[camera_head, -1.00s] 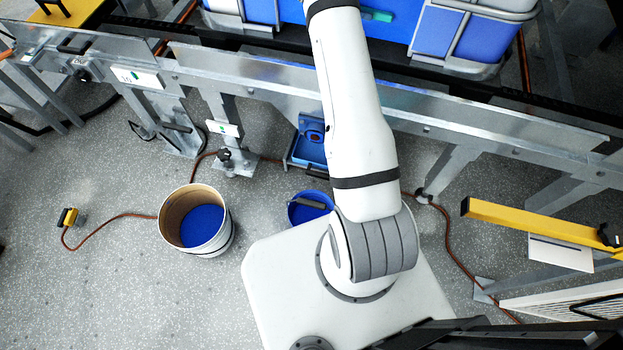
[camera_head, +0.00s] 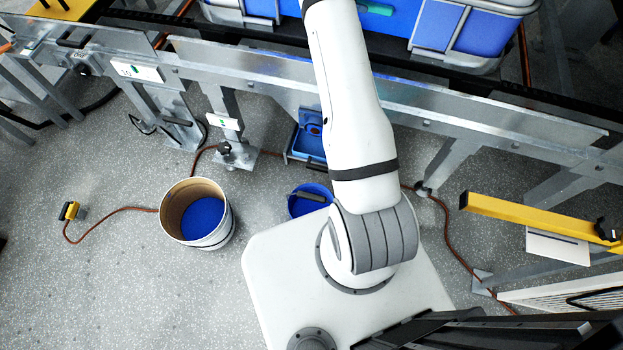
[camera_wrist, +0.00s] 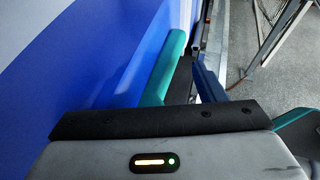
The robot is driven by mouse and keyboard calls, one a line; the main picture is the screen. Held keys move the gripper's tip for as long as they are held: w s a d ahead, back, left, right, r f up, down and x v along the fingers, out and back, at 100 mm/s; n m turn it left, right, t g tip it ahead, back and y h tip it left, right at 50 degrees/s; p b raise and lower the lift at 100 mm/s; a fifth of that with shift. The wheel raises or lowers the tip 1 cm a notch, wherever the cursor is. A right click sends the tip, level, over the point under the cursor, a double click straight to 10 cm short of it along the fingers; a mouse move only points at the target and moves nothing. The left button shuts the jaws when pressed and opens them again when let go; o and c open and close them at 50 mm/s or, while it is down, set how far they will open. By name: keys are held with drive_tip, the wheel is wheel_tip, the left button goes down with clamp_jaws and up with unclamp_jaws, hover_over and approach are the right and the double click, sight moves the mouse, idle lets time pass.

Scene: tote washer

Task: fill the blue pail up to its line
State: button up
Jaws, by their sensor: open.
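The blue pail (camera_head: 300,207) stands on the floor, left of my arm and just behind my white base. A dark bar, perhaps its handle, crosses its mouth. My arm is close to its right side; its fill line and any contents cannot be made out. My gripper (camera_wrist: 155,140) shows as a grey body with a black bar at the bottom of the wrist view, in front of a large blue surface. It is open, with nothing seen held in it; its fingertips are not clear. A teal bar (camera_wrist: 165,70) stands beyond the black bar.
A pale drum (camera_head: 222,236) with blue inside stands left of the pail. A blue box-like fixture (camera_head: 308,140) sits under the grey metal rail (camera_head: 260,80). Blue totes (camera_head: 455,30) are beyond the rail. An orange hose (camera_head: 110,212) crosses the floor. A yellow bar (camera_head: 530,217) is at right.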

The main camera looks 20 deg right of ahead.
drive_tip(key=shift+p+v, duration=0.9)
drive_tip(key=shift+v, duration=1.7)
drive_tip(key=shift+c, duration=0.3)
